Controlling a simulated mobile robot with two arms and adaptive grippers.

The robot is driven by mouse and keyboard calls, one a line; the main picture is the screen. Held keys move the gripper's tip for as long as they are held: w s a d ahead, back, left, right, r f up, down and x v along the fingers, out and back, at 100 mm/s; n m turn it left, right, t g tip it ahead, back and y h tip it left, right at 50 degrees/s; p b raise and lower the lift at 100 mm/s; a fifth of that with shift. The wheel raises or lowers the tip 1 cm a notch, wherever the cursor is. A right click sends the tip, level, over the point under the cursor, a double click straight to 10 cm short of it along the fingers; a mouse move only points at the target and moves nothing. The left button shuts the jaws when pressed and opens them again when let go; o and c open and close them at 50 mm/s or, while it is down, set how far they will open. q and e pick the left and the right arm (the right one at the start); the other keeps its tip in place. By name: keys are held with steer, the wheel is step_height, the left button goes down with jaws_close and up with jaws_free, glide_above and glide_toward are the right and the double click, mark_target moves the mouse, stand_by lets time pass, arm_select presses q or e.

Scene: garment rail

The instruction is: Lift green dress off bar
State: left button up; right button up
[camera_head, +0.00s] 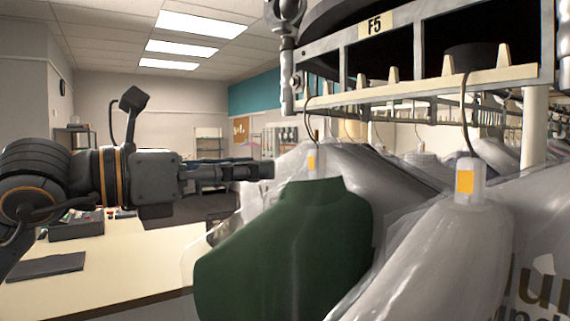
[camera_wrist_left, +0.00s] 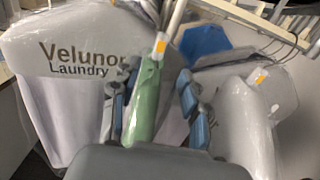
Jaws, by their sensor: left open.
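The green dress (camera_head: 290,245) hangs in a clear cover on a hanger with an orange tag, at the front left of the bar (camera_head: 440,85). My left gripper (camera_head: 262,170) comes in from the left beside the dress's neck, below the hook. In the left wrist view the dress (camera_wrist_left: 145,105) appears edge-on, lined up between the two blue-padded fingers of my left gripper (camera_wrist_left: 157,105). The jaws are open; I cannot tell how deep the dress lies between them. My right gripper is not in view.
A white covered garment (camera_head: 440,250) hangs close on the right, with more covered garments behind. In the left wrist view a cover marked "Velunor Laundry" (camera_wrist_left: 75,50) hangs on the left. A pale table (camera_head: 110,265) with a dark tray stands at the left.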

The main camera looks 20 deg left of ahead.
mark_target(312, 162)
arm_select(q)
steer(key=shift+w+d, duration=0.15)
steer(key=shift+w+d+r+p, duration=0.25)
steer(key=shift+w+d+p, duration=0.25)
steer(key=shift+p, duration=0.25)
steer(key=p+x, duration=0.1)
steer(key=x, duration=0.3)
steer(key=shift+p, duration=0.3)
steer(key=shift+w+d+p, duration=0.35)
steer(key=shift+w+d, duration=0.05)
steer(key=shift+w, duration=0.15)
steer(key=shift+x, duration=2.35)
steer(key=shift+w+d+f, duration=0.15)
steer(key=shift+w+d, duration=0.05)
steer(key=shift+w, duration=0.05)
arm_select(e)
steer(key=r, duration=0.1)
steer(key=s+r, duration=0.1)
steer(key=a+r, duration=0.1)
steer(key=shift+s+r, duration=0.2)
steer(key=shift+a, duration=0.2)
arm_select(q)
jaws_close()
steer(key=shift+r, duration=0.2)
